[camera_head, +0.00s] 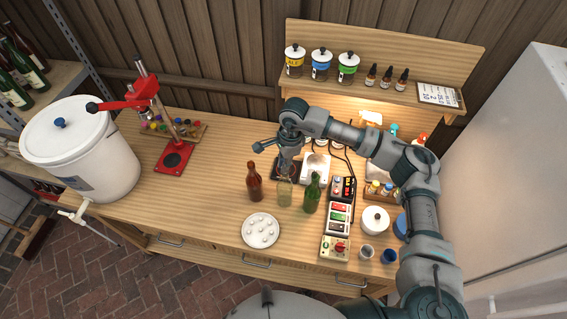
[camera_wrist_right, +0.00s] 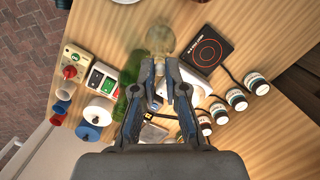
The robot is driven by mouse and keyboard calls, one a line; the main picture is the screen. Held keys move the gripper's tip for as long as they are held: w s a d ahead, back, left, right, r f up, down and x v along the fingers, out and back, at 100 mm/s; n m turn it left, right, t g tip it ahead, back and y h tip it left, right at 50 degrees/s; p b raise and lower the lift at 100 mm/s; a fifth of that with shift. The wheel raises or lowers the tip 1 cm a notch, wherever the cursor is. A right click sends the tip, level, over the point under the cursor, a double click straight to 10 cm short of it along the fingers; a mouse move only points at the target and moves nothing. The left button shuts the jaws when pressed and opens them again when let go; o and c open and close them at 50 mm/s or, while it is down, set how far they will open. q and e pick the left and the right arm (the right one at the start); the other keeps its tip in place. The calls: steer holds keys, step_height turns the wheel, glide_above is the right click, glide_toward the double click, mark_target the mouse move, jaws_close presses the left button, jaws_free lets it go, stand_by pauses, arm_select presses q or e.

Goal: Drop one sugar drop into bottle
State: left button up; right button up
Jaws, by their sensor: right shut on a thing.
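A clear glass bottle (camera_head: 285,193) stands upright on the bench between a brown bottle (camera_head: 254,182) and a green bottle (camera_head: 312,193). A white plate (camera_head: 261,243) with several small white sugar drops lies in front of them. My right gripper (camera_head: 286,172) points down right above the clear bottle's mouth. In the right wrist view my right gripper (camera_wrist_right: 163,72) has its fingertips close together, with the clear bottle (camera_wrist_right: 160,38) just beyond them. It is shut on a small pale thing, apparently a sugar drop, mostly hidden by the fingers. My left gripper is out of view.
A control box with switches (camera_head: 338,217), a white lidded jar (camera_head: 375,220) and small cups stand to the right. A dark hot plate (camera_wrist_right: 205,50) lies behind the bottles. A red capper (camera_head: 172,158) and white bucket (camera_head: 85,150) stand left. The bench's left middle is clear.

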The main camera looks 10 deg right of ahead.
steer(key=shift+d, duration=0.25)
steer(key=shift+b, duration=0.3)
steer(key=shift+a, duration=0.1)
steer(key=shift+d+b, duration=0.3)
steer(key=shift+b, duration=0.05)
stand_by(0.3)
stand_by(0.4)
steer(key=o, duration=0.7)
steer(key=r, duration=0.4)
steer(key=d+r, duration=0.1)
steer(key=r, duration=0.6)
steer(key=shift+w+d+r, duration=0.25)
steer(key=shift+w+r, duration=0.05)
steer(key=shift+r, duration=0.05)
